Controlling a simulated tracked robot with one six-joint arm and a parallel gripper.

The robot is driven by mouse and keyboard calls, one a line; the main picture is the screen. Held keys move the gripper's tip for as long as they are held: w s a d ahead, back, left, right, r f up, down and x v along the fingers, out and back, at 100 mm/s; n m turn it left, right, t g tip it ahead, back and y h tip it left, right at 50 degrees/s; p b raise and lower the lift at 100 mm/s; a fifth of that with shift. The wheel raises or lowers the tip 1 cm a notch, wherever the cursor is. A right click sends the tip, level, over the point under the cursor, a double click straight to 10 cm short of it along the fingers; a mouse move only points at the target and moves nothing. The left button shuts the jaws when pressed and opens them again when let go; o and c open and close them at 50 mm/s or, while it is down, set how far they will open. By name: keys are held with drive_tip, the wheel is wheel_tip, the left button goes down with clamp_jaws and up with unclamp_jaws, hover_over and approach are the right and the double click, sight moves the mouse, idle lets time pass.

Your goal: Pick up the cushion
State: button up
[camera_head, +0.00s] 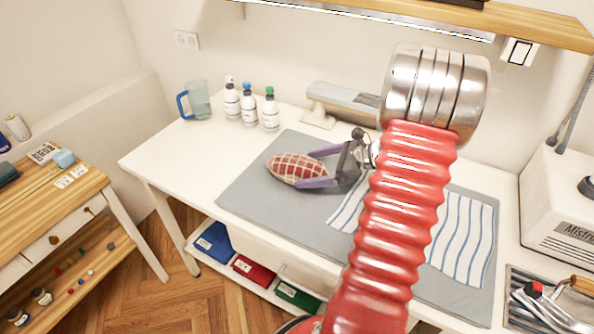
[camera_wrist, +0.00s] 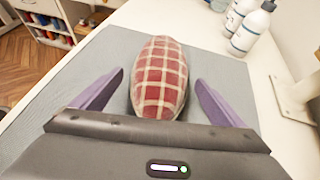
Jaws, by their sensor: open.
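The cushion (camera_head: 293,169) is oval and red with a pale check pattern. It lies on the grey mat (camera_head: 248,190) on the white table. In the wrist view the cushion (camera_wrist: 160,78) lies lengthwise between the two purple fingers. My gripper (camera_head: 318,168) is open, with one finger on each side of the cushion's near end. In the wrist view my gripper (camera_wrist: 160,88) shows a gap between each finger and the cushion. The cushion's end nearest the palm is partly hidden by the gripper body.
Several bottles (camera_head: 248,106) and a blue-handled jug (camera_head: 196,101) stand behind the mat. A grey-topped device (camera_head: 342,103) is at the back. A striped cloth (camera_head: 465,238) lies on the mat beside my arm. A white machine (camera_head: 560,205) stands at right. The table's front edge is left of the mat.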

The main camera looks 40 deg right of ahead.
drive_tip(key=shift+x, duration=2.6)
drive_tip(key=c, duration=1.5)
